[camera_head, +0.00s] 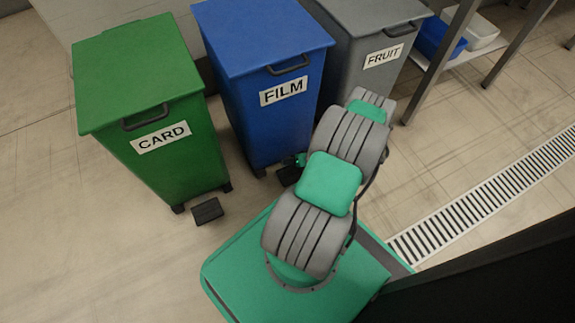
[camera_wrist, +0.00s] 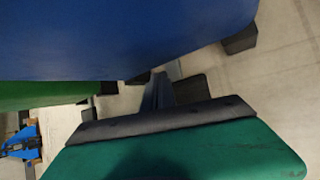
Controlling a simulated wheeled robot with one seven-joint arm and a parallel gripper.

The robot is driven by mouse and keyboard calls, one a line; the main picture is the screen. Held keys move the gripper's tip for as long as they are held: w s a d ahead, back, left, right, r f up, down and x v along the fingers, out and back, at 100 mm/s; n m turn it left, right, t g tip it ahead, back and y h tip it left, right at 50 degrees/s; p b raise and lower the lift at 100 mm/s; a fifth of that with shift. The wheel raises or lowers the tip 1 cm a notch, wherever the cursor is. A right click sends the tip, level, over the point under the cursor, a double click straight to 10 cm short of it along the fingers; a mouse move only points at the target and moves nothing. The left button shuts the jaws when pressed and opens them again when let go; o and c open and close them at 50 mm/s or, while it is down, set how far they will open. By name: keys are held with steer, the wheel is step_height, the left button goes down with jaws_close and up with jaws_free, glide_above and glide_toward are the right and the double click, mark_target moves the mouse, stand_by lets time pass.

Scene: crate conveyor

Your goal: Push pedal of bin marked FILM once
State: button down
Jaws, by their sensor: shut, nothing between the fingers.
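The blue FILM bin (camera_head: 262,60) stands between the green and grey bins, its lid shut. Its dark pedal (camera_head: 289,175) shows at its foot, partly hidden behind my arm. In the wrist view the bin's blue wall (camera_wrist: 130,40) fills the top, and the pedal (camera_wrist: 190,88) lies just right of my fingers. My gripper (camera_wrist: 158,88) is shut and empty, low by the bin's front. Its tips seem beside or over the pedal; I cannot tell whether they touch it. In the head view my arm hides most of the gripper.
The green CARD bin (camera_head: 140,95) stands left, its pedal (camera_head: 207,211) on the floor in front. The grey FRUIT bin (camera_head: 375,45) stands right. A shelf with a blue tray (camera_head: 440,38) is at the back right. A floor drain grate (camera_head: 490,200) runs right; floor at left is clear.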

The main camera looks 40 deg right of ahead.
mark_target(289, 169)
steer(key=shift+s+a+f+b, duration=0.1)
steer(key=shift+a+f+b, duration=0.05)
steer(key=shift+f+b, duration=0.4)
steer(key=shift+s+a+f+b, duration=0.1)
steer(key=shift+a+f+b, duration=0.1)
steer(key=shift+f+b, duration=0.4)
steer(key=shift+s+a+f+b, duration=0.15)
steer(key=shift+f+b, duration=0.2)
steer(key=shift+f, duration=0.35)
stand_by(0.9)
stand_by(0.4)
steer(key=shift+d+r+p, duration=0.1)
steer(key=shift+r+p, duration=1.2)
steer(key=shift+r, duration=0.45)
steer(key=shift+w+d+r, duration=0.15)
steer(key=shift+d+r, duration=0.05)
steer(key=shift+r, duration=0.2)
steer(key=shift+d+r, duration=0.1)
steer(key=shift+r, duration=0.1)
step_height(289, 169, up, 5)
steer(key=p, duration=0.4)
steer(key=shift+w, duration=0.15)
steer(key=shift+f, duration=0.15)
